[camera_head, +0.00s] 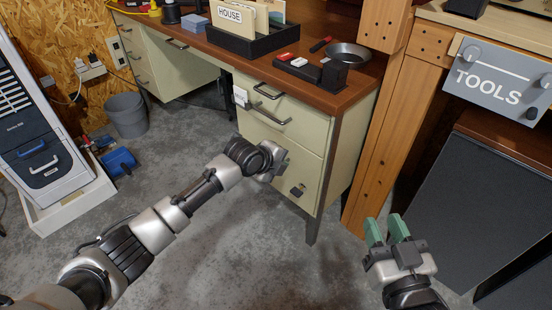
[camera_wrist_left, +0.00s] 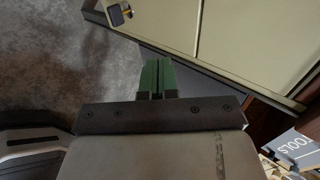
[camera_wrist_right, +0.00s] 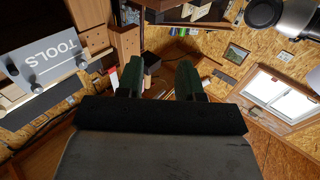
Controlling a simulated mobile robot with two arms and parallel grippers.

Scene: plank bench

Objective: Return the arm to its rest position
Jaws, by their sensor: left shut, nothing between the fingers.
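My left arm (camera_head: 190,200) reaches from the lower left toward the front of the cream desk. My left gripper (camera_head: 279,163) is by the desk's drawer front; its fingers are mostly hidden in the head view. In the left wrist view its green fingers (camera_wrist_left: 156,79) are together with nothing between them, above the grey floor beside the cream cabinet. I cannot tell whether it touches the cabinet. My right gripper (camera_head: 388,230) is at the lower right, pointing up. Its green fingers stand apart and empty, as the right wrist view (camera_wrist_right: 159,80) also shows.
The desk (camera_head: 345,97) carries a black file box (camera_head: 250,42), a black tray (camera_head: 305,70) and a grey bowl (camera_head: 349,55). A wooden post (camera_head: 385,130) and a TOOLS drawer (camera_head: 500,80) stand at right. A grey bin (camera_head: 127,115) is at left. Floor between the arms is clear.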

